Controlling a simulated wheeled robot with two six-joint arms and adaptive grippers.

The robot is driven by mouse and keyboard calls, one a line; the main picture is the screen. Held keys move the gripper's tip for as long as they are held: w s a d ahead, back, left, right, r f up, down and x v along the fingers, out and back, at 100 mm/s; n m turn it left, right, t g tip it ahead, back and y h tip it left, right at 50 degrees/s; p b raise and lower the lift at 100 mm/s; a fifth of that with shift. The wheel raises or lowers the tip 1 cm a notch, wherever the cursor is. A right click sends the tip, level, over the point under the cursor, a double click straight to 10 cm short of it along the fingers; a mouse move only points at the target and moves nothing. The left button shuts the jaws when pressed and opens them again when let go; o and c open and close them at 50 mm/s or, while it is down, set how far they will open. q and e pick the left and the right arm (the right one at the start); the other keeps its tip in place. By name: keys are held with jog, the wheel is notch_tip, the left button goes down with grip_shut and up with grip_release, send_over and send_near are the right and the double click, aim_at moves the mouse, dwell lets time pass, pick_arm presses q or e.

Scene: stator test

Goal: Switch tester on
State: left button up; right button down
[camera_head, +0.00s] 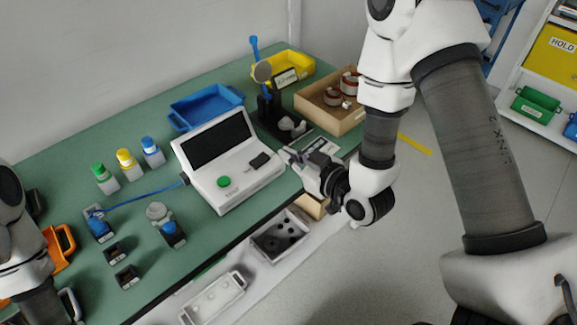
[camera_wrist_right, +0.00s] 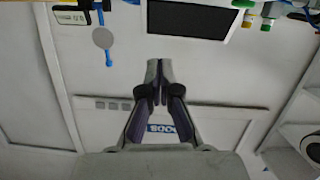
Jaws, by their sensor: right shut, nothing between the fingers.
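The tester (camera_head: 232,198) is a white box on the green bench, with a dark screen, a round green button (camera_head: 224,181) and a black switch (camera_head: 260,160) on its sloped front. The dark screen also shows at the top of the right wrist view (camera_wrist_right: 190,18). My right gripper (camera_head: 288,153) is shut and empty, just right of the black switch in the head view; I cannot tell whether it touches the tester. Its closed fingers show in the right wrist view (camera_wrist_right: 157,72). My left arm shows at the left edge, but its gripper is not in view.
A blue tray (camera_head: 205,108) lies behind the tester. A black stand (camera_head: 270,112) and a wooden box (camera_head: 335,118) with copper-coloured parts are to the right. Green, yellow and blue capped items stand left. A grey bin (camera_head: 262,245) sits below the bench's front edge.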

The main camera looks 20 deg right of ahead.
jog(key=w+f+b, duration=0.1)
jog(key=f+b, duration=0.1)
jog(key=b, duration=0.2)
jog(key=p, duration=0.3)
send_over(270, 165)
jog(key=shift+s+a+r, duration=0.1)
jog(key=shift+s+a, duration=0.1)
jog(key=shift+s, duration=0.05)
jog(key=f, duration=0.3)
jog(key=shift+w+d+f, duration=0.15)
jog(key=shift+w+f, duration=0.2)
jog(key=shift+d+f, duration=0.1)
jog(key=shift+f, duration=0.3)
pick_arm(q)
notch_tip(270, 165, down, 3)
jog(key=shift+f, duration=0.1)
